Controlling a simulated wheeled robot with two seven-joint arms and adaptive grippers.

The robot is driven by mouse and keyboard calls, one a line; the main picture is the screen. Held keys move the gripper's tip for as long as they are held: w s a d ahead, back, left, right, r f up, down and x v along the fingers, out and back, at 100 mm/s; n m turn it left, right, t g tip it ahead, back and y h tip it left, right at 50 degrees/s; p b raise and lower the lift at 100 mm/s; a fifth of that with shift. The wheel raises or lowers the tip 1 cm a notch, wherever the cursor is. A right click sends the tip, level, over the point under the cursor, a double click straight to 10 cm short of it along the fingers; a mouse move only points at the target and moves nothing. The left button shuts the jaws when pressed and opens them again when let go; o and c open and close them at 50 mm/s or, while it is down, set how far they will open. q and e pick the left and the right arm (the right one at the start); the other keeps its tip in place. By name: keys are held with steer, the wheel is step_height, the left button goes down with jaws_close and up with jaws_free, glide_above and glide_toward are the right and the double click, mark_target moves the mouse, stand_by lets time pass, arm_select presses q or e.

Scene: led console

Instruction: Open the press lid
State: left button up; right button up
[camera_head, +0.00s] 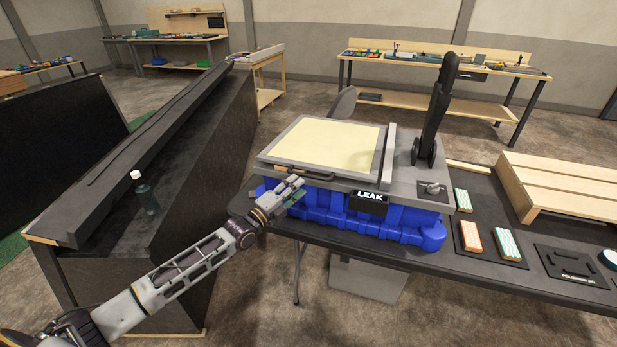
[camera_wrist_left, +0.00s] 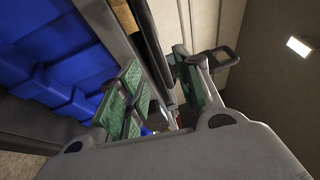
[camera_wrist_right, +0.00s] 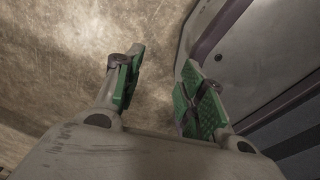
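The press stands on the dark table, with a blue base (camera_head: 340,212) and a flat, closed grey lid with a cream panel (camera_head: 325,146). A dark handle (camera_head: 300,173) runs along the lid's front left edge. A black lever (camera_head: 437,110) stands upright at the right. My left gripper (camera_head: 293,190) is at the front edge by the handle. In the left wrist view its green-padded fingers (camera_wrist_left: 163,92) are apart, with a dark edge or bar visible between them; contact is unclear. My right gripper (camera_wrist_right: 162,92) is open and empty above the floor, outside the head view.
A small display reading LEAK (camera_head: 370,202) is on the press front. Striped blocks (camera_head: 470,236) and a wooden slatted rack (camera_head: 560,187) occupy the table's right. A dark sloped console (camera_head: 185,150) with a bottle (camera_head: 143,190) stands left. Floor shows between console and table.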

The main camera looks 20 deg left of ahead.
mark_target(309, 176)
arm_select(q)
steer(key=shift+x, duration=3.45)
jaws_close()
